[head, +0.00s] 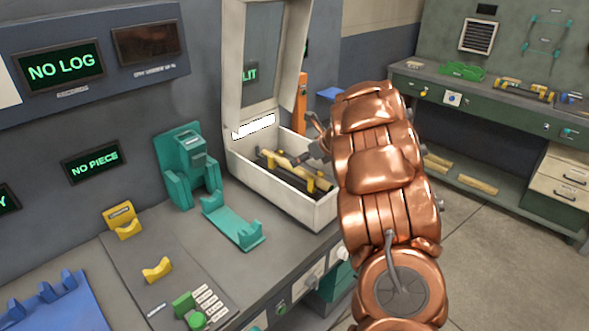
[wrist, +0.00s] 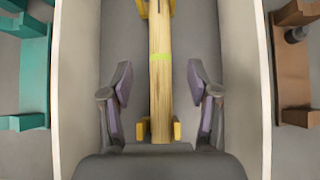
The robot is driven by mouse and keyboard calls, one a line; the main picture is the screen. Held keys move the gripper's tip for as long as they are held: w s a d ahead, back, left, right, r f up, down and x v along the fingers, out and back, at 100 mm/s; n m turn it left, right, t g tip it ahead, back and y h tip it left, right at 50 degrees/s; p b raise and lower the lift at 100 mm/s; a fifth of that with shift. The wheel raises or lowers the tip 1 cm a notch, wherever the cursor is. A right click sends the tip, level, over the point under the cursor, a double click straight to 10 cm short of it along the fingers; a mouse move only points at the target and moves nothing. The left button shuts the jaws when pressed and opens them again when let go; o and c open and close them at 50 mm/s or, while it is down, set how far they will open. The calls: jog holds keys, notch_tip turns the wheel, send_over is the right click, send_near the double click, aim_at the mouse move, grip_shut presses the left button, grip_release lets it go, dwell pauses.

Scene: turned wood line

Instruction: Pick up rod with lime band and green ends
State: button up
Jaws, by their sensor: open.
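My gripper (wrist: 159,98) is open, with one dark finger on each side of the rod and a gap on both sides. In the head view my gripper (head: 318,148) is at the open white box (head: 270,193), partly hidden by my copper arm. The rod there is hard to tell from the yellow supports (head: 312,181).
The box's raised lid (head: 236,75) stands behind it, and its side walls flank my gripper closely. A teal stand (head: 187,175) and teal cradle (head: 232,220) are left of the box. Yellow cradles (head: 157,269) sit further left. A green workbench (head: 490,105) stands at the right.

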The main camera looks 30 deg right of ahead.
aim_at(295, 169)
jog(key=shift+s+f+p+x, duration=0.15)
jog(key=shift+p+x, duration=0.4)
jog(key=shift+x, duration=0.85)
jog(key=shift+s+f+p+x, duration=0.15)
jog(key=shift+p+x, duration=0.35)
jog(key=shift+x, duration=0.95)
grip_shut()
